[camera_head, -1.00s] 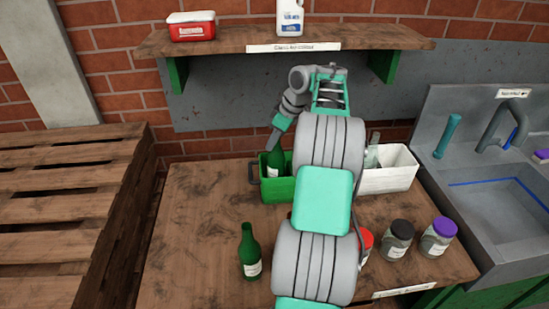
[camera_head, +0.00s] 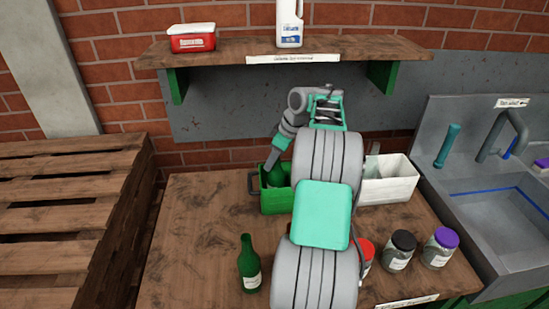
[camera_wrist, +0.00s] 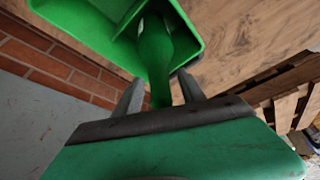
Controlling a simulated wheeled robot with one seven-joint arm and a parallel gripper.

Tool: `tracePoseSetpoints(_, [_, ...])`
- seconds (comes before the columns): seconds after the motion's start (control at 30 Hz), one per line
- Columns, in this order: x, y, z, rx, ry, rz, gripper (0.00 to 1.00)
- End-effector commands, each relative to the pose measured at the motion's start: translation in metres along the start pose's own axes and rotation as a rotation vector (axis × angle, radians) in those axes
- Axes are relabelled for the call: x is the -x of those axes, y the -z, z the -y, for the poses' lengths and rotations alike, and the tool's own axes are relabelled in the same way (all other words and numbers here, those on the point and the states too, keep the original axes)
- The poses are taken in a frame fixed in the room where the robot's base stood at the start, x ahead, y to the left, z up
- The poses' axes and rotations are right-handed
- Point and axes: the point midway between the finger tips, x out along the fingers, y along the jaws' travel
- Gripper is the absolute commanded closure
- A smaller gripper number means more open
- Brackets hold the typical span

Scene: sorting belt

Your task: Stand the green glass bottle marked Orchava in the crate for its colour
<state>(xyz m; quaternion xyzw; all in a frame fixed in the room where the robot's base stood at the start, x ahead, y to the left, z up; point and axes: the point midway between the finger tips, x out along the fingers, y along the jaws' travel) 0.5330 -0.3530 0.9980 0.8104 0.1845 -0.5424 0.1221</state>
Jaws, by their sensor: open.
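A green glass bottle (camera_head: 277,176) is inside the green crate (camera_head: 278,203), partly hidden by the crate and my arm. It also shows in the wrist view (camera_wrist: 154,48). My gripper (camera_head: 268,167) is open at the crate; in the wrist view its fingers (camera_wrist: 160,92) lie either side of the bottle's neck, with gaps visible. I cannot tell if the bottle is fully upright. A second green bottle (camera_head: 249,264) stands on the table, left of my arm. Its white label is too small to read, so I cannot tell which bottle is Orchava.
A white crate (camera_head: 390,186) holding a clear item is right of my arm. Jars with red, black (camera_head: 400,250) and purple (camera_head: 440,246) lids stand at front right. A shelf (camera_head: 290,52) hangs above. The left of the table (camera_head: 195,225) is clear.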

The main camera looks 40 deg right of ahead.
Motion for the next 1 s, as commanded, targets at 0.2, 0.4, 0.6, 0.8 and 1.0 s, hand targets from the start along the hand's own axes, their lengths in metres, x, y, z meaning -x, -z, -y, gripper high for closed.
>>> tracePoseSetpoints(0.2, [0.026,0.002,-0.001,0.001,-0.004,-0.001,0.53])
tracePoseSetpoints(0.4, [0.082,0.003,-0.001,0.0,-0.003,0.0,0.53])
tracePoseSetpoints(0.6, [0.119,0.003,-0.001,0.0,-0.001,0.0,0.53])
tracePoseSetpoints(0.8, [0.124,0.007,0.004,-0.002,0.0,0.0,0.53])
tracePoseSetpoints(1.0, [0.124,0.099,0.099,-0.085,-0.002,-0.006,0.53])
